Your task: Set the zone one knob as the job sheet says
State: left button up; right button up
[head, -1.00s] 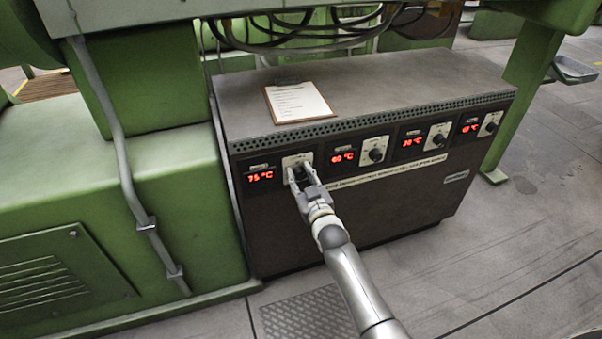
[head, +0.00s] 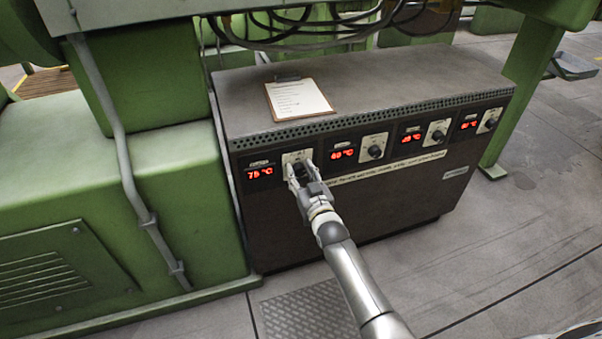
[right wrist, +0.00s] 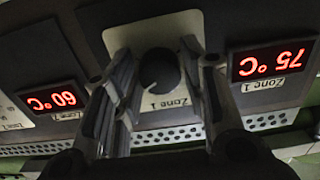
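The zone one knob (right wrist: 157,72) is a black round knob on a pale plate (right wrist: 145,38) marked Zone 1, seen upside down in the right wrist view. Its red display (right wrist: 272,63) reads 75 °C; it also shows in the head view (head: 260,173). My right gripper (head: 302,168) is at this knob with one finger on either side. Its fingers look open, with narrow gaps beside the knob; contact is not clear. The job sheet is a white page on a clipboard (head: 298,99) on the cabinet top; its text is too small to read. My left gripper is not in view.
The dark cabinet (head: 350,215) has further knobs to the right, the nearest (head: 375,151) beside a 60 °C display (head: 343,154). A green machine (head: 120,190) stands close on the left. Cables (head: 300,30) hang behind the cabinet.

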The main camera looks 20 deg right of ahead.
jog(key=shift+o, duration=0.9)
jog(key=s, duration=1.2)
jog(key=shift+d, duration=0.2)
